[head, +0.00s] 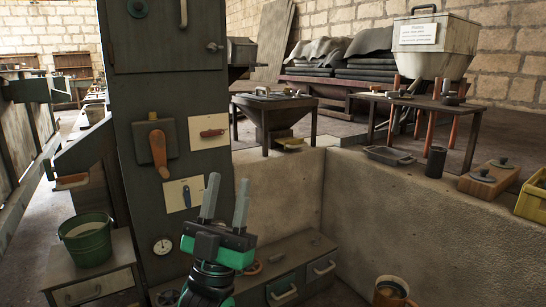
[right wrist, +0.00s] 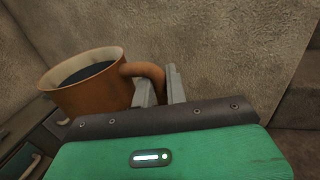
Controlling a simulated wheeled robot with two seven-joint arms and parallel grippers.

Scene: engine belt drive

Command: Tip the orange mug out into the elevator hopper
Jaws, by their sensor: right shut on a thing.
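The orange mug (head: 390,296) is at the bottom right of the head view, cut off by the frame edge. It holds something dark and looks roughly upright. In the right wrist view the mug (right wrist: 92,98) is on the left, and my right gripper (right wrist: 162,86) is shut on its handle. My left gripper (head: 227,190) is open and empty, in front of the tall dark-green casing. A dark funnel-shaped hopper (head: 268,122) stands beyond the low wall. A pale hopper (head: 434,62) with a sign stands at the back right. I cannot tell which is the elevator hopper.
The tall casing (head: 168,90) has levers and a gauge. A concrete wall (head: 400,215) runs beside the mug; a grey tray (head: 390,156), a dark cylinder (head: 435,162) and a wooden box (head: 488,178) sit on its ledge. A green bucket (head: 86,240) stands at left.

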